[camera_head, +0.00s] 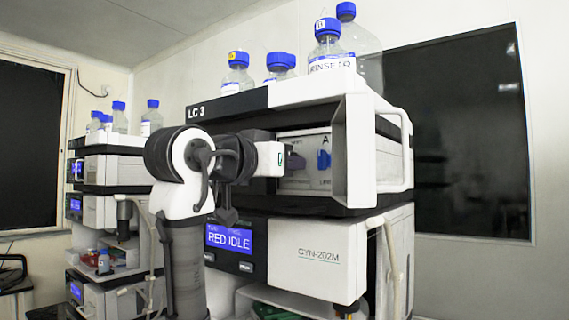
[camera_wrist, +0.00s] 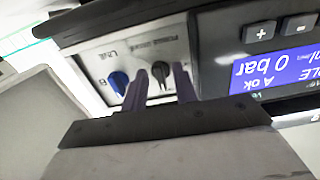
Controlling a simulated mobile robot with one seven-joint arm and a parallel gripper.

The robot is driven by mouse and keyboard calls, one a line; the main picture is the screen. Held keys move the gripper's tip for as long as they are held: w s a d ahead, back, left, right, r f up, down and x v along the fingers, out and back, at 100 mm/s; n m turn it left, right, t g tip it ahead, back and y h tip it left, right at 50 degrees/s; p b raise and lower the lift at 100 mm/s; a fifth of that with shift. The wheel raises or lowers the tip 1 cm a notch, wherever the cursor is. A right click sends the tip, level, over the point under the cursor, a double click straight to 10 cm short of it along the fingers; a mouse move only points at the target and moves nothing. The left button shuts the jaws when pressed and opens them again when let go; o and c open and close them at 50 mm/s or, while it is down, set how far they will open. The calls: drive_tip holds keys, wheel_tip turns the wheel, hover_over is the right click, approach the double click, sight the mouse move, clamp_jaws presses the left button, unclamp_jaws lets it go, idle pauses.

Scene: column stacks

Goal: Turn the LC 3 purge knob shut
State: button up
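The LC 3 stack (camera_head: 200,112) stands in the middle of the head view, with a pale valve panel (camera_head: 301,180) in its upper module. In the wrist view, upside down, a dark knob (camera_wrist: 160,71) sits on that panel under small print that I cannot read surely; it appears to be the purge knob. A blue knob (camera_wrist: 118,82) is beside it, also seen in the head view (camera_head: 323,160). My gripper (camera_wrist: 161,82) is open, its two purple fingers on either side of the dark knob, with visible gaps. In the head view my gripper (camera_head: 295,163) hides the dark knob.
A white door (camera_head: 358,150) stands open at the panel's right. A blue display (camera_head: 229,238) is on the module below; another display (camera_wrist: 273,75) reads 0 bar in the wrist view. Blue-capped bottles (camera_head: 328,50) stand on top. Another stack (camera_head: 100,210) is at left.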

drive_tip(key=b+v, duration=0.5)
drive_tip(key=v, duration=0.9)
drive_tip(key=shift+w, duration=0.1)
